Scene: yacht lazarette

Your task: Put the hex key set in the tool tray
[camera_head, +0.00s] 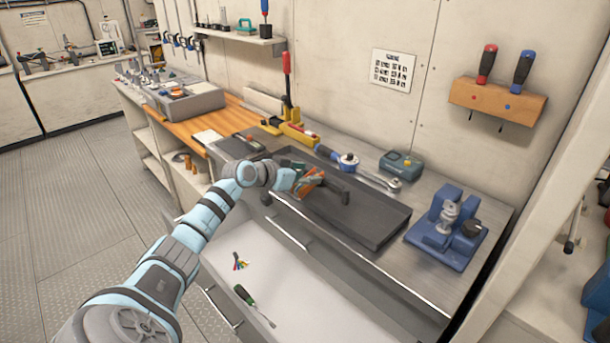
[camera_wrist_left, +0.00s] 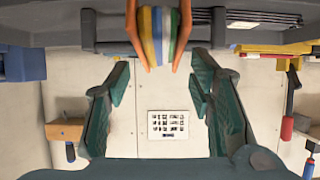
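The tool tray (camera_head: 375,225) is a long dark tray on the steel bench. My left gripper (camera_head: 318,186) is over its left part. In the left wrist view my left gripper (camera_wrist_left: 157,78) has its two teal fingers apart. An orange-sided piece with coloured stripes, which looks like the hex key set (camera_wrist_left: 157,32), shows by the fingertips at the top edge, partly cut off. Its orange also shows in the head view (camera_head: 308,182), partly covered by the gripper. Whether it rests on the tray floor is unclear. My right gripper is in neither view.
An open drawer (camera_head: 290,290) below the bench holds a green screwdriver (camera_head: 245,296) and a small multicoloured cluster (camera_head: 240,263). Behind the tray lie a ratchet (camera_head: 365,173) and a grey-green box (camera_head: 401,164). A blue vise-like fixture (camera_head: 440,245) stands right.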

